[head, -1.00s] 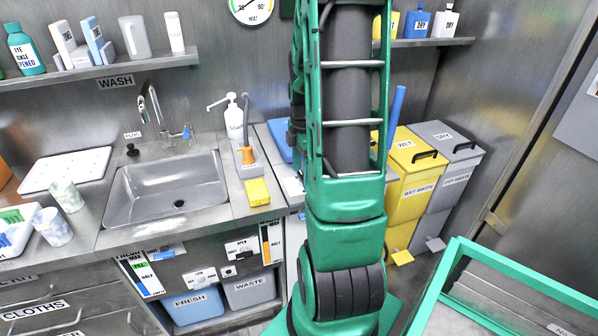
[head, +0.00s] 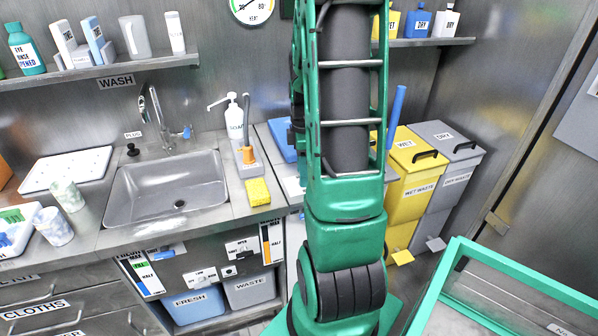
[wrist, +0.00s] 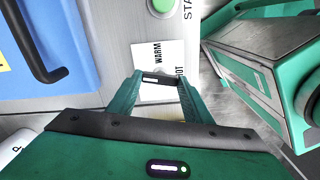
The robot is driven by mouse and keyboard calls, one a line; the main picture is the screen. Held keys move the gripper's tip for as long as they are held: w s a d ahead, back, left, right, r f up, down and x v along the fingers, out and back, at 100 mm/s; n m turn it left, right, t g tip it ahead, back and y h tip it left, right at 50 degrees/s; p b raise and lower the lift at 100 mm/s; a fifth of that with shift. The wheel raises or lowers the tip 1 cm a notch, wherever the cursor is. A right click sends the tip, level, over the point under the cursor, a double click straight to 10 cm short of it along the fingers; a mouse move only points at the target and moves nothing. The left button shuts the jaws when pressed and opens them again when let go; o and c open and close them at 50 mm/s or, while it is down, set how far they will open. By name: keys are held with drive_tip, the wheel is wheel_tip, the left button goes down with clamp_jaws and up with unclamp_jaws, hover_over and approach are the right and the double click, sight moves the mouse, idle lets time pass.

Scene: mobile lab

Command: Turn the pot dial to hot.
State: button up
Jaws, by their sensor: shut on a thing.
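The pot dial (wrist: 158,78) is a small dark knob with a pale mark, on a white label plate in the wrist view. The label reads WARM above it, and a partly covered word ending in "OT" stands at its right. My gripper (wrist: 162,82) has its two green fingers on either side of the dial and is shut on it. The dial lies nearly level across the picture; the fingers hide part of it, so its exact setting is unclear. In the head view my gripper and the dial are out of sight.
A green button (wrist: 160,5) is above the dial, by a label starting "STA". A blue panel with a black handle (wrist: 38,55) is at left. A green-framed grey box (wrist: 250,75), possibly mine, is close at right. The sink (head: 168,190) is at left in the head view.

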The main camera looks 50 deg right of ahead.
drive_tip(key=m, duration=0.3)
drive_tip(key=shift+w+r+m, duration=0.1)
drive_tip(key=shift+w+m, duration=0.05)
drive_tip(key=shift+m, duration=0.25)
drive_tip(key=m, duration=0.4)
drive_tip(key=shift+m, duration=0.3)
drive_tip(key=m, duration=0.4)
drive_tip(key=shift+w, duration=0.1)
drive_tip(key=m, duration=1.7)
drive_tip(key=shift+w+m, duration=0.1)
drive_tip(key=shift+m, duration=1.7)
